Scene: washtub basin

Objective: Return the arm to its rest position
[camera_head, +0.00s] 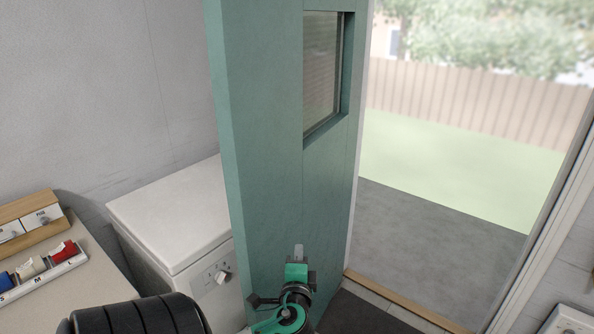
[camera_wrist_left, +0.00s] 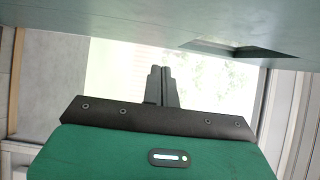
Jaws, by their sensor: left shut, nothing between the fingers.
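My left gripper (camera_head: 298,251) shows at the bottom middle of the head view, pointing up and away in front of the green door (camera_head: 270,150). Its narrow fingers are together with nothing between them. In the left wrist view the shut fingers (camera_wrist_left: 160,74) stand out from the dark palm plate, with the green door panel (camera_wrist_left: 110,22) across the top. I cannot tell whether the gripper touches the door. My right gripper is in neither view.
The door stands open, with a window (camera_head: 321,75) in it. The doorway to its right shows paving (camera_head: 430,235), a lawn and a fence. A white appliance (camera_head: 170,215) with a knob stands left of the door. A counter (camera_head: 90,285) with a tray is at far left.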

